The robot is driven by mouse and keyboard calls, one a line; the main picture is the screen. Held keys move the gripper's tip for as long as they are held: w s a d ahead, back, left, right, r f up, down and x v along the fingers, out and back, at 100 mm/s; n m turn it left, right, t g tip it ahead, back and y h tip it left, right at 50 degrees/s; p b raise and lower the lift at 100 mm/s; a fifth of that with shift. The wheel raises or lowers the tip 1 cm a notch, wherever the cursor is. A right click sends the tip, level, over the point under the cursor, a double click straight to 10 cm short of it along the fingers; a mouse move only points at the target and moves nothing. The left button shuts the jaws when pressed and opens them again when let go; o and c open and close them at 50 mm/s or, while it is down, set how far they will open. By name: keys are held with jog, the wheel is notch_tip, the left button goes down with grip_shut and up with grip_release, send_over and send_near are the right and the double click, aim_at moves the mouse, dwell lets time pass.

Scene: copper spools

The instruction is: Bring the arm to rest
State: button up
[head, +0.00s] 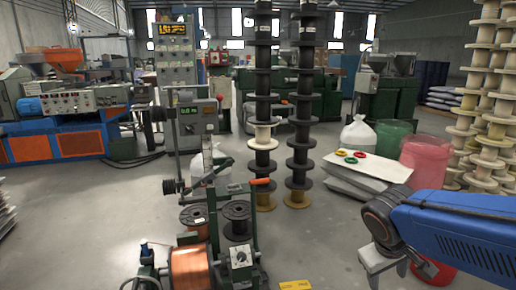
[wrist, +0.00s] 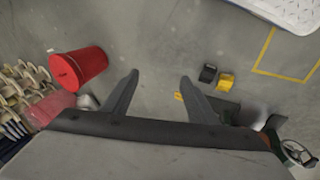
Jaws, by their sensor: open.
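My blue arm (head: 450,235) reaches in from the right edge of the head view, held above the floor. My gripper shows in the wrist view (wrist: 158,92), with its two dark fingers spread apart and nothing between them. Bare grey floor lies beyond the fingertips. In the head view the fingers themselves are hard to make out.
A machine with a copper spool (head: 190,267) stands in front. Tall stacks of black spools (head: 302,110) and pale spools (head: 485,110) stand behind. A pink bin (head: 425,160) is near my arm. The wrist view shows a red bucket (wrist: 78,68) and a yellow object (wrist: 226,81).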

jog(key=s+a+r+m+t+y, duration=0.2)
jog(key=s+y, duration=0.1)
jog(key=s, duration=0.5)
jog(key=shift+a+r+m, duration=0.3)
jog(key=shift+a+r, duration=0.05)
jog(key=shift+a, duration=0.05)
